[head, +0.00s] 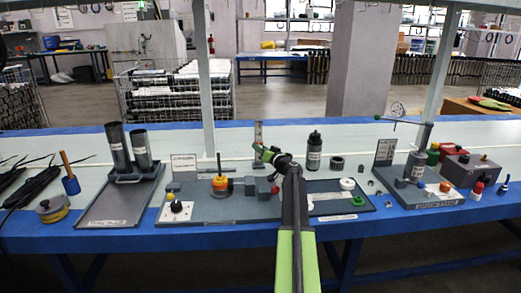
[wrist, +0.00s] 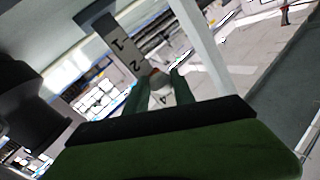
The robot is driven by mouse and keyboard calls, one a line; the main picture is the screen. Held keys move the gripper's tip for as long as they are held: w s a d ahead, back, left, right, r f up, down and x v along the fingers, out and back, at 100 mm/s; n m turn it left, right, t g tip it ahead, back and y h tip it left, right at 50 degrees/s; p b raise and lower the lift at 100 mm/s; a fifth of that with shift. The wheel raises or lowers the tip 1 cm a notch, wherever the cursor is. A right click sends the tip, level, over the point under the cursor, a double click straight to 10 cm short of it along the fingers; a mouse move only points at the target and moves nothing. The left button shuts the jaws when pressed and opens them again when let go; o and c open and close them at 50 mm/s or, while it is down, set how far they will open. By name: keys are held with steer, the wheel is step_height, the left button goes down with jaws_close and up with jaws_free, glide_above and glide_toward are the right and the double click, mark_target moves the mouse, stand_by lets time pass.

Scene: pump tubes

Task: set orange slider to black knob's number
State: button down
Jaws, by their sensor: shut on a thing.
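A pale upright scale (head: 258,132) stands behind the grey base plate. It also shows in the wrist view (wrist: 124,52), with the digits 1, 2 and 4 readable. My gripper (head: 265,153) is at the scale's lower part, and in the wrist view its green fingers (wrist: 159,82) close around the slider (wrist: 153,72). Only a small orange-red edge and a pale part of the slider show between the fingers, between 2 and 4. The black knob (head: 177,206) sits on a white dial at the base plate's front left. Its number is too small to read.
An orange knob on a dark post (head: 219,186) and grey blocks stand near my arm. A black bottle (head: 314,152) stands right of my gripper. A tray with two dark tubes (head: 118,150) is at left, and a panel with coloured parts (head: 430,195) at right.

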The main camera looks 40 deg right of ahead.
steer(key=shift+w+a, duration=0.15)
steer(key=shift+a, duration=0.15)
steer(key=c, duration=1.1)
jaws_free()
steer(key=shift+r, duration=0.1)
steer(key=shift+c, duration=0.2)
steer(key=shift+d, duration=0.1)
steer(key=v, duration=1.7)
steer(key=shift+s, duration=0.25)
steer(key=shift+r, duration=0.15)
